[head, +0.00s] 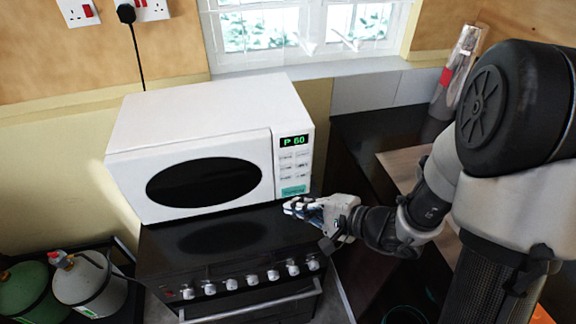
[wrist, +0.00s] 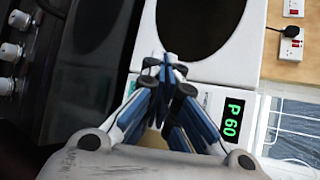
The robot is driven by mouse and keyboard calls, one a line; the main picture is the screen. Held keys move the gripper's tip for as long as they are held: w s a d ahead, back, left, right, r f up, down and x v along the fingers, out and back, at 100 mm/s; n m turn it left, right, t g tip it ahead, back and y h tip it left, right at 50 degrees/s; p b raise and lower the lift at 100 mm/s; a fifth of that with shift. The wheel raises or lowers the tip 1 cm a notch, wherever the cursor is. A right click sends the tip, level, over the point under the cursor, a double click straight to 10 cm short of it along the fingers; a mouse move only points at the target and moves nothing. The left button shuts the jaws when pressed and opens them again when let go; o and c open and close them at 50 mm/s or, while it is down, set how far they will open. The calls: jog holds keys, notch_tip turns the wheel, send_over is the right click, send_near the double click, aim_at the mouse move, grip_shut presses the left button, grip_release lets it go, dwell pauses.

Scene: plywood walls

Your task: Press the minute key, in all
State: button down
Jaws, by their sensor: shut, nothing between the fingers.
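A white microwave (head: 200,116) with a dark oval door window stands on the black stove top. Its control panel is on the right of its front, with a green display (head: 294,141) reading "P 60", rows of small keys (head: 293,161) and a teal key or label (head: 294,190) at the bottom. The key legends are too small to read. My gripper (head: 290,206) is shut and empty, just in front of the panel's lower edge. In the wrist view the closed fingers (wrist: 165,62) cover most of the keys, and the display (wrist: 233,117) shows to their right. I cannot tell whether the fingertips touch the microwave.
The stove (head: 235,262) has several white knobs along its front below the microwave. Two gas cylinders (head: 88,284) stand at the lower left. A wall socket (head: 150,8) with a black plug and a window are behind. A dark counter is at the right.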

aim_at(286, 167)
jog(key=shift+w+a+p, duration=0.25)
jog(key=shift+w+a, duration=0.15)
jog(key=shift+w, duration=1)
jog(key=shift+w+a+p, duration=0.3)
jog(key=shift+w+a, duration=0.15)
jog(key=shift+w, duration=0.95)
jog(key=shift+w+a+p, duration=0.25)
jog(key=shift+w+a, duration=0.15)
jog(key=shift+w, duration=1)
jog(key=shift+w, duration=0.1)
jog(key=shift+w+a+b, duration=0.1)
jog(key=shift+w+b, duration=0.25)
jog(key=shift+b, duration=0.05)
jog(key=shift+w+a+b, duration=0.1)
jog(key=shift+w+b, duration=0.2)
jog(key=shift+w, duration=0.05)
jog(key=shift+s, duration=0.15)
jog(key=shift+s+d+b, duration=0.25)
jog(key=shift+s+b, duration=0.3)
jog(key=shift+s, duration=0.1)
